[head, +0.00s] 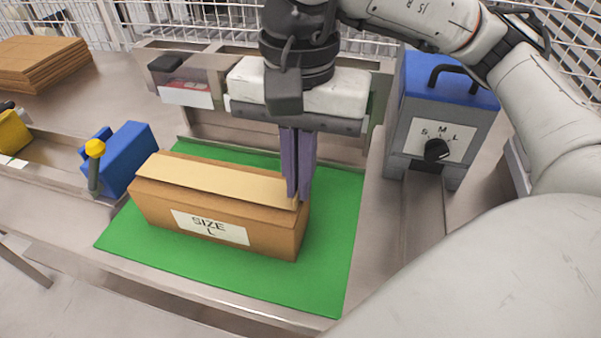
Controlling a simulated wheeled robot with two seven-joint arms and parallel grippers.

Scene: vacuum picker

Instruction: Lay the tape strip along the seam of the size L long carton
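The size L long carton (270,228) is a brown box with a white "SIZE L" label on its front. It sits on a green mat (340,215). The tape strip (205,180) is a lighter tan band lying lengthwise along the carton's top. The seam beneath it is hidden. My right gripper (299,196) points down at the carton's right end. Its purple fingers are close together, with the strip's right end at their tips, and look shut on it. My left gripper is not in view.
A blue tape dispenser (128,160) with a yellow knob stands left of the mat. A grey and blue box with an S-M-L dial (437,150) stands at the right. Bins (186,80) stand behind, and flat cardboard (40,62) is stacked back left. The mat's front is clear.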

